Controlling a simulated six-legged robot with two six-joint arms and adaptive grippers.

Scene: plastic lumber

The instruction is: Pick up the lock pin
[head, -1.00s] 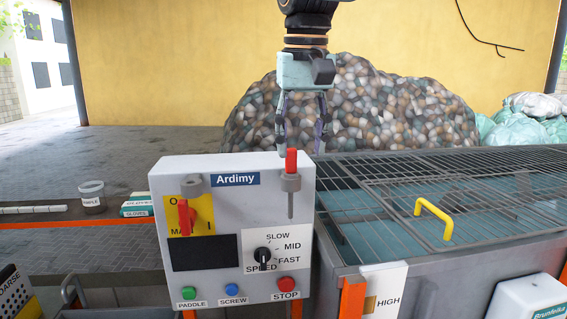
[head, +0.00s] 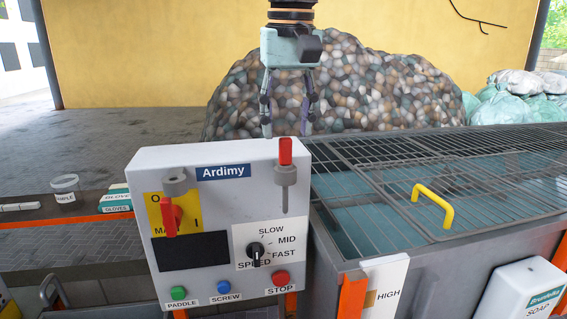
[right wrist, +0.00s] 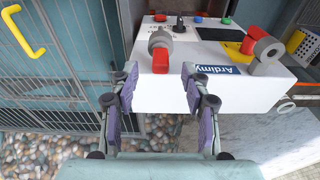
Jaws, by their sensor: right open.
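The lock pin (head: 286,152) has a red head and a thin grey shaft. It hangs in a grey holder (head: 285,175) at the upper right of the white Ardimy control box (head: 205,245). In the right wrist view its red head (right wrist: 160,61) shows between and just beyond the fingertips. My right gripper (head: 286,131) is open and empty, pointing down, with its fingertips about level with the pin's top in the head view. It also shows in the right wrist view (right wrist: 160,82), one finger on each side, apart from the pin. My left gripper is not in view.
A red-handled main switch (head: 170,217) sits under another grey ring (head: 175,182) on the box. A grated tank (head: 340,240) with a yellow handle (head: 432,205) stands right of the box. A pile of flakes (head: 340,90) lies behind.

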